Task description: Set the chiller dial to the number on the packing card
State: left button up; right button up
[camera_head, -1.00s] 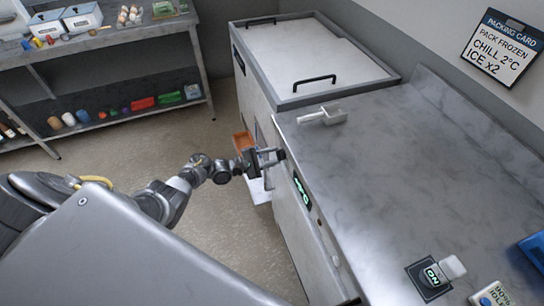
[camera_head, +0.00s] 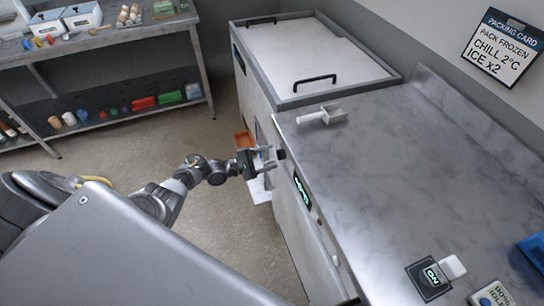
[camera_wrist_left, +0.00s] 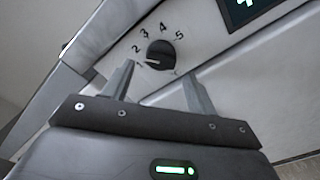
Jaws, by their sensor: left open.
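The packing card (camera_head: 502,48) on the wall reads "PACK FROZEN, CHILL 2°C, ICE x2". The chiller dial (camera_wrist_left: 160,54) is a round black knob on the grey front panel, ringed by the numbers 1 to 5. Its pale mark appears to point left, towards the 1. In the head view the dial (camera_head: 281,154) is a small dark knob. My left gripper (camera_head: 271,157) is open in front of the panel. In the left wrist view its fingertips (camera_wrist_left: 158,71) are spread, with the dial between and beyond them, apparently untouched. My right gripper is not in view.
A lit display (camera_head: 302,190) sits on the panel beside the dial. A white scoop (camera_head: 323,116) lies on the steel counter (camera_head: 400,160). A lidded chest (camera_head: 310,60) stands behind. An orange bin (camera_head: 243,140) is low beyond my gripper.

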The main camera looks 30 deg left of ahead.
pick_arm(q)
jog(key=v, duration=0.9)
jog(key=a+f+m+g+y, duration=0.25)
jog(key=f+m+y, duration=0.35)
jog(key=f+m, duration=0.5)
jog(key=s+f+m+g+y, duration=0.2)
jog(key=s+f, duration=0.3)
jog(key=f, duration=0.3)
jog(key=s+f+m+g+y, duration=0.1)
jog(key=s+f+m+y, duration=0.15)
jog(key=s+f, duration=0.45)
jog(key=s+d+f+m+g, duration=0.1)
jog(key=s+d+f, duration=0.3)
jog(key=s, duration=0.6)
jog(key=s+d+f+m+g+y, duration=0.1)
jog(key=s+d+f+m+g, duration=0.1)
jog(key=s, duration=0.9)
jog(key=s+d+f+m+g, duration=0.1)
jog(key=s+d+f+g, duration=0.3)
jog(key=s, duration=0.7)
notch_tip(320, 180, down, 2)
jog(key=shift+s+d+f, duration=0.15)
jog(key=shift+s+d, duration=0.05)
jog(key=shift+d, duration=0.7)
